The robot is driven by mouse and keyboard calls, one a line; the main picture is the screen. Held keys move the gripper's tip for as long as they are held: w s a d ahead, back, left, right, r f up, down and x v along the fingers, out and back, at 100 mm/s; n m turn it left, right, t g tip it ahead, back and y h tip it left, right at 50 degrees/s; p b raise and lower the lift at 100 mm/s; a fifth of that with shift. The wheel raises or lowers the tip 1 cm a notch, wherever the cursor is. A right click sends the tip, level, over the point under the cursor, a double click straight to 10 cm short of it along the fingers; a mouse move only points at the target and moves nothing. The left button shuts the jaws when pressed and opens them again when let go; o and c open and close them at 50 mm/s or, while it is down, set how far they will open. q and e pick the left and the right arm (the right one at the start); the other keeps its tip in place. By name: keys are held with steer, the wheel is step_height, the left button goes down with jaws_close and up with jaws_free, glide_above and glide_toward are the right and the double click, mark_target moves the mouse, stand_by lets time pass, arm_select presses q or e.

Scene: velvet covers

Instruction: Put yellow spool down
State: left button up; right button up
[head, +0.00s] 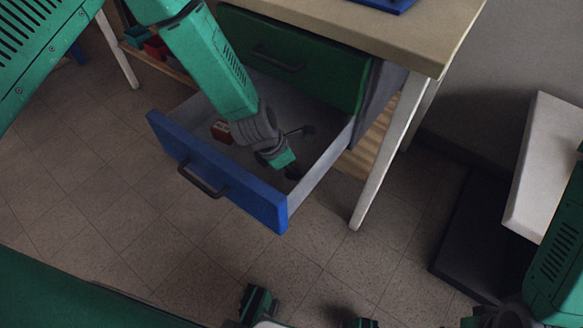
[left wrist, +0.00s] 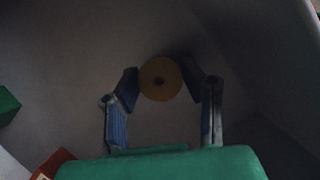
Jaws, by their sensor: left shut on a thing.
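The yellow spool (left wrist: 160,79) shows end-on in the left wrist view as a round disc with a dark centre hole. My left gripper (left wrist: 160,82) is shut on it, with one dark fingertip at each side. In the head view my left gripper (head: 298,151) reaches down into the open blue-fronted drawer (head: 221,173). The spool is hidden there behind my gripper. A grey surface lies beyond the spool in the wrist view; I cannot tell whether the spool touches it.
A small red box (head: 222,131) lies in the drawer, left of my gripper. A closed green drawer (head: 295,62) is above, under the table top (head: 405,35). A white block (head: 546,165) stands at the right.

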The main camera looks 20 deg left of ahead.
arm_select(q)
steer(key=shift+a, duration=0.1)
steer(key=shift+c, duration=0.3)
steer(key=o, duration=0.8)
steer(key=shift+f, duration=0.1)
steer(key=shift+o, duration=0.2)
steer(key=p+v, duration=0.5)
steer(key=v, duration=0.7)
steer(key=shift+r, duration=0.2)
